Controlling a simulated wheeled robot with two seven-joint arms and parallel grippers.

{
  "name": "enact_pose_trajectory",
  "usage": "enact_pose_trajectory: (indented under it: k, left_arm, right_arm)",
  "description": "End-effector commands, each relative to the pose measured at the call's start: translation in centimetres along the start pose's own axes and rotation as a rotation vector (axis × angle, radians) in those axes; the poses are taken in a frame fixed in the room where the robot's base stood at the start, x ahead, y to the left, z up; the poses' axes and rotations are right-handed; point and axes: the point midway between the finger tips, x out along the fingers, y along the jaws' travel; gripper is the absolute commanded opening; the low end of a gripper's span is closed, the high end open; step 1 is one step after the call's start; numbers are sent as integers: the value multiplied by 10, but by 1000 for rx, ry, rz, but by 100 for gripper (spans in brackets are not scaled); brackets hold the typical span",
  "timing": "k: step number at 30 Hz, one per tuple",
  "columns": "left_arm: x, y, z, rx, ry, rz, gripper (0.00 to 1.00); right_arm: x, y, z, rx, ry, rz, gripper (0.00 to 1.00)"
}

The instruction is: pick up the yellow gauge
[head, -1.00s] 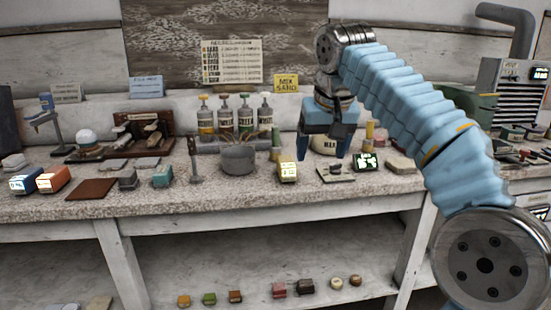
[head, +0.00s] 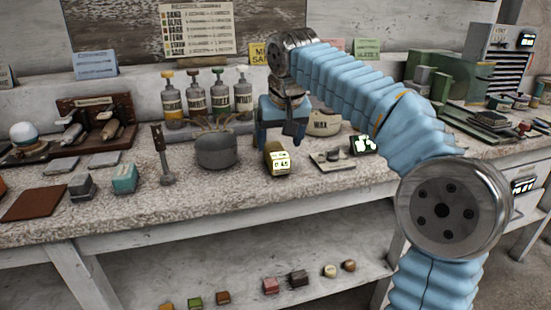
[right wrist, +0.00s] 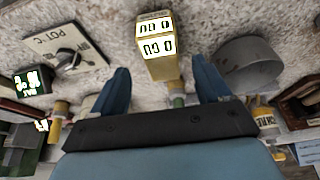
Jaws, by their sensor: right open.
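The yellow gauge (head: 278,161) is a small upright block with lit white number displays. It stands on the speckled bench top near the front. It also shows in the right wrist view (right wrist: 158,46), top centre. My right gripper (head: 281,140) is open with blue fingers, just above and behind the gauge in the head view. In the right wrist view the fingertips (right wrist: 160,76) are spread to either side of the gauge's near end, with nothing gripped. I cannot tell how much height separates them. My left gripper is out of view.
A grey pot (head: 216,151) stands left of the gauge. To its right are a dial plate (head: 333,160) and a black box with a green display (head: 363,145). Several bottles (head: 207,95) stand behind. The bench's front strip is mostly clear.

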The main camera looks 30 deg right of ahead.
Motion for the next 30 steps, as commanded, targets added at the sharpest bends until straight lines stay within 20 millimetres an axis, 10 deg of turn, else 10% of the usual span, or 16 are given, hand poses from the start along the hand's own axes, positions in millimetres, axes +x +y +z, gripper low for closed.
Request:
enact_pose_trajectory:
  k: [20,30]
  left_arm:
    - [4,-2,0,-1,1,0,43]
    - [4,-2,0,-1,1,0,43]
  right_arm:
    - [57,-2,1,0,0,-1,77]
    - [56,-2,1,0,0,-1,28]
